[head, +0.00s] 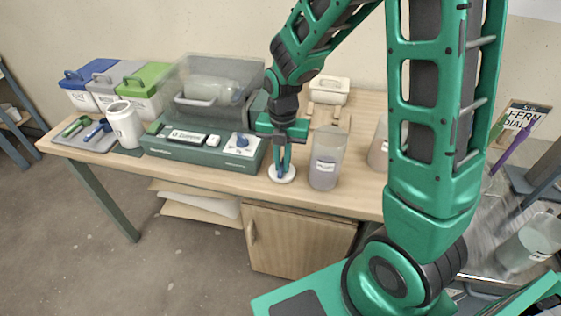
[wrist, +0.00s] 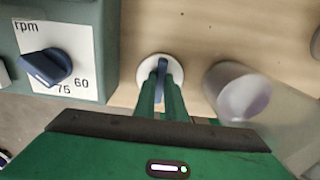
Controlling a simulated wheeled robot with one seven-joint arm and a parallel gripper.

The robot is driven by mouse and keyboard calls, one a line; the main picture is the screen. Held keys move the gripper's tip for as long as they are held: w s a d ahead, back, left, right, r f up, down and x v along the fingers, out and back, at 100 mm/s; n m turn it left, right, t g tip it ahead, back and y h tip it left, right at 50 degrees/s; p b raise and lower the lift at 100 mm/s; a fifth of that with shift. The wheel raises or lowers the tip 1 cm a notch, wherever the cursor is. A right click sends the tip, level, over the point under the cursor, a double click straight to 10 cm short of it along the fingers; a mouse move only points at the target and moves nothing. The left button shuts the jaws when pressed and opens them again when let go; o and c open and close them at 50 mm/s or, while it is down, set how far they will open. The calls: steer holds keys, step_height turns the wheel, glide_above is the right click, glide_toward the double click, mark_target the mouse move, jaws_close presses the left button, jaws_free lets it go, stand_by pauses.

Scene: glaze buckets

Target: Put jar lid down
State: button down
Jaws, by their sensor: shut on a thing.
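The jar lid (head: 282,176) is a white disc with a dark blue handle, low over or on the wooden table near its front edge; I cannot tell whether it touches the wood. My gripper (head: 283,160) points down and is shut on the lid's handle. In the wrist view the lid (wrist: 147,69) lies beneath my gripper (wrist: 161,85), whose green fingers close on the blue handle. A clear jar (head: 327,160) with a pale label stands upright and lidless just right of the lid; its open top shows in the wrist view (wrist: 240,92).
A green machine (head: 205,150) with a blue rpm knob (head: 242,141) stands close left of the lid. Another clear jar (head: 378,148) stands further right, partly behind my arm.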

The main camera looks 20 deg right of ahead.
mark_target(282, 165)
steer(key=shift+f, duration=0.15)
steer(key=c, duration=1.8)
jaws_free()
step_height(282, 165, up, 12)
steer(key=shift+r, duration=0.1)
steer(key=shift+s, duration=0.1)
